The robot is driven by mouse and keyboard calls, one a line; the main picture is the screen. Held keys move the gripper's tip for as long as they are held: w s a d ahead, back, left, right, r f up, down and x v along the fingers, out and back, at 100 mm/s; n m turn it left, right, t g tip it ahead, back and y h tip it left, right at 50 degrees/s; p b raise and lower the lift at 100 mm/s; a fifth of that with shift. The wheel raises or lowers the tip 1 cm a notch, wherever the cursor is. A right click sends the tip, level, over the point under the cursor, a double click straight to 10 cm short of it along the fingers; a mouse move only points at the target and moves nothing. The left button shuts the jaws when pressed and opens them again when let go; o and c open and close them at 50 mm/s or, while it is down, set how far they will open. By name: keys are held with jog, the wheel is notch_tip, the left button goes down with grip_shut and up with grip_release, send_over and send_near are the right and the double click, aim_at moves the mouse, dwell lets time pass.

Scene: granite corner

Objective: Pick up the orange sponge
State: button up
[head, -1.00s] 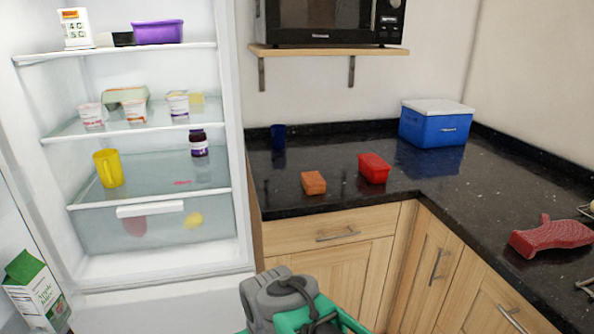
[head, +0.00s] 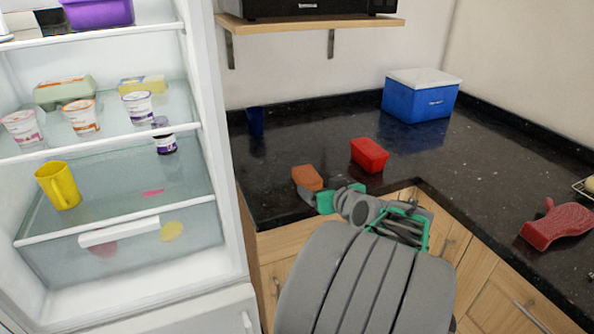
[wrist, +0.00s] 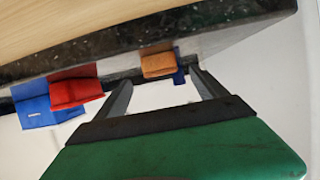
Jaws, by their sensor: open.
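The orange sponge (head: 307,177) lies on the black granite counter near its front edge, left of the red container. In the wrist view the sponge (wrist: 158,65) shows beyond the fingertips, between them. My gripper (head: 318,201) is at the counter's front edge, close to the sponge. In the wrist view its two fingers (wrist: 162,82) are spread apart with nothing between them. The head view does not show clearly how far the fingertips are from the sponge.
A red container (head: 370,155) stands right of the sponge. A dark blue cup (head: 255,122) is behind it. A blue cooler (head: 420,97) and a red mitt-like item (head: 557,222) are farther right. The open fridge (head: 225,150) borders the counter's left end. A shelf (head: 310,30) hangs above.

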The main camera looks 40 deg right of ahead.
aim_at(314, 185)
jog(key=x, duration=0.6)
jog(key=shift+w+d+f+p, duration=0.1)
jog(key=shift+w+f+p, duration=0.15)
jog(key=shift+f+p, duration=0.05)
jog(key=c, duration=1.4)
